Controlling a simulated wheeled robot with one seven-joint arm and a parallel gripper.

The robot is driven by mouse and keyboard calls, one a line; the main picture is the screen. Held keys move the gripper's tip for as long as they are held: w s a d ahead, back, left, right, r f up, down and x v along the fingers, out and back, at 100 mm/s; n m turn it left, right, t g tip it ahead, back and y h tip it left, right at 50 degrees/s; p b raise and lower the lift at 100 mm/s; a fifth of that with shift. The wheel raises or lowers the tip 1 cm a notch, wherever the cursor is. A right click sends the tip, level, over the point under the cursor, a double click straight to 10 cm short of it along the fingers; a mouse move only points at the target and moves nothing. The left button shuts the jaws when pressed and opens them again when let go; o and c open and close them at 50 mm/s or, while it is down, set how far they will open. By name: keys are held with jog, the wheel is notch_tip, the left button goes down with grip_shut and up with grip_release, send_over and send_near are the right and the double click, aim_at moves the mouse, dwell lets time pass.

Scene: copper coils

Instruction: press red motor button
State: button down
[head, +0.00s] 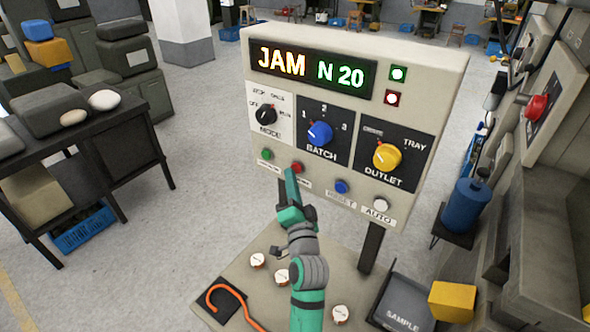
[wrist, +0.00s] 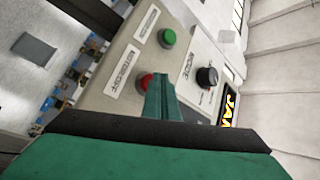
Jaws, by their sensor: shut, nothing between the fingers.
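The red motor button (head: 297,167) is on the lower left of the cream control panel (head: 450,65), right of the green button (head: 266,154). My gripper (head: 291,172) is shut and empty, its tips in front of the panel right by the red button. In the wrist view the shut fingers (wrist: 160,80) partly cover the red button (wrist: 146,80), which shows at their left side. The green button (wrist: 167,38) is clear above. I cannot tell whether the fingertips touch the red button.
The panel also has a black mode knob (head: 266,115), a blue batch knob (head: 320,133), a yellow outlet knob (head: 387,156), a blue button (head: 341,187) and a white button (head: 381,204). Its display (head: 312,70) reads JAM N 20. A sample tray (head: 405,300) stands below right.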

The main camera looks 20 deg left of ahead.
jog(key=shift+w+d, duration=0.15)
jog(key=shift+w, duration=0.35)
dwell(0.6)
jog(key=shift+s, duration=0.1)
jog(key=shift+s+a, duration=0.3)
jog(key=shift+s, duration=0.5)
jog(key=shift+s+a, duration=0.3)
jog(key=shift+s, duration=0.5)
jog(key=shift+s+a, duration=0.25)
jog(key=shift+s, duration=0.5)
jog(key=shift+s+a, duration=0.3)
jog(key=shift+s, duration=0.5)
